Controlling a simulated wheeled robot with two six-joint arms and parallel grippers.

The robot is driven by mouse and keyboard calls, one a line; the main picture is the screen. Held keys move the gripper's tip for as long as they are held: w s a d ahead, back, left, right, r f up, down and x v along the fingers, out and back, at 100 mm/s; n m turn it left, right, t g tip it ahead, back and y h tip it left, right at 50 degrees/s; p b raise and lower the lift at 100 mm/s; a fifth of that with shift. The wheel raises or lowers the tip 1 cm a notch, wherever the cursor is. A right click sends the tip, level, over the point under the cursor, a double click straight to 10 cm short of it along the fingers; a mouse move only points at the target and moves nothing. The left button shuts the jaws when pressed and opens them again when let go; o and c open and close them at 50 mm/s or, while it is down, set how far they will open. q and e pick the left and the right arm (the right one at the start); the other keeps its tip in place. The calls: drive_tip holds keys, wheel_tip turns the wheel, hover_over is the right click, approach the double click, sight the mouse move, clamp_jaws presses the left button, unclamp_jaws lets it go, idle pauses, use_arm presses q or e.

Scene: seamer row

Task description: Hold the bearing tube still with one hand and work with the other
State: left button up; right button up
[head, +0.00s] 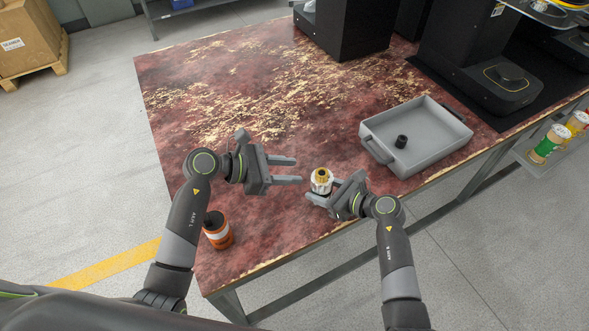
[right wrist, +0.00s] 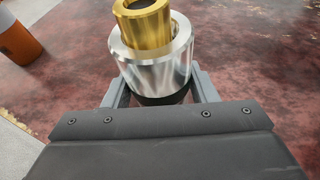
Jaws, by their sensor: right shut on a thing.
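The bearing tube (head: 321,184) is a bright silver cylinder with a gold sleeve standing out of its top and a dark lower part. It is upright between the fingers of my right gripper (head: 321,193), which is shut on it near the front edge of the table. In the right wrist view the tube (right wrist: 155,68) stands close up, with the gold sleeve (right wrist: 143,22) above the silver rim. I cannot tell whether its foot touches the table. My left gripper (head: 298,170) is open and empty, left of the tube, fingers pointing right towards it.
A grey tray (head: 457,142) with a small black cylinder (head: 401,141) in it stands on the right. An orange container with a white band (head: 219,238) stands by my left arm. Black machines (head: 490,75) line the back. The worn red table (head: 200,90) is clear at left.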

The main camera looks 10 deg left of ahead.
drive_tip(key=o, duration=1.1)
